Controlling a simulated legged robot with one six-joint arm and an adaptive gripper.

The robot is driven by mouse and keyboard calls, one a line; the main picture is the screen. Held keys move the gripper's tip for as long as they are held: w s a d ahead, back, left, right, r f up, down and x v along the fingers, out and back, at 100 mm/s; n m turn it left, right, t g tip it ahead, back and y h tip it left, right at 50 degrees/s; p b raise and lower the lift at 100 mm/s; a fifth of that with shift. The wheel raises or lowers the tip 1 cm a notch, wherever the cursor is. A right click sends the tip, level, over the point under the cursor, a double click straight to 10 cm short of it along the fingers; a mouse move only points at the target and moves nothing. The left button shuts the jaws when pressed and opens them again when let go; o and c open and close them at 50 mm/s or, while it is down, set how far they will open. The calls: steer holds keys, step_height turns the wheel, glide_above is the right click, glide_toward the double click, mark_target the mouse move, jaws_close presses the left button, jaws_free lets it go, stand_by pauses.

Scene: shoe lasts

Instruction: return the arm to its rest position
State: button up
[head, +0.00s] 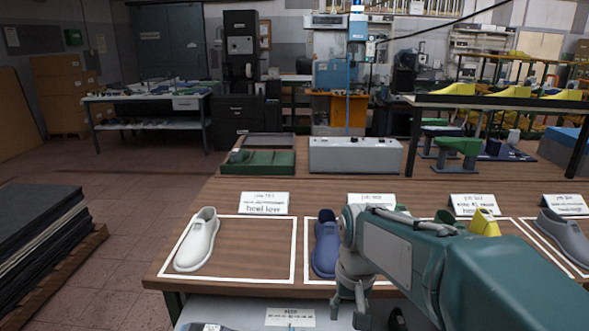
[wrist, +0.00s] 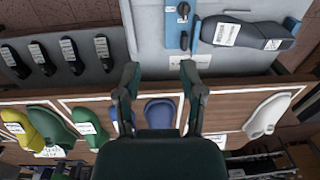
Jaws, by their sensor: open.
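My arm (head: 410,250) reaches in from the lower right of the head view, over the front of the wooden table. My gripper (head: 348,310) points down near the table's front edge, just in front of the blue shoe last (head: 325,243). In the wrist view my gripper (wrist: 159,72) has its two fingers apart with nothing between them. The arm partly hides the middle of the table in the head view.
A white last (head: 197,240) stands in the left framed area, with a grey last (head: 565,237) at the right. A pale tray (wrist: 235,62) with a dark labelled last (wrist: 248,33) lies below the table edge. Stacked dark sheets (head: 40,240) stand at left; the floor between is clear.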

steer(key=s+d+r+t, duration=0.2)
steer(key=s, duration=0.5)
steer(key=s+d+r+t, duration=0.1)
steer(key=s+d+t, duration=0.2)
steer(key=s, duration=0.5)
steer(key=shift+d+r+h, duration=0.3)
steer(key=shift+r, duration=0.05)
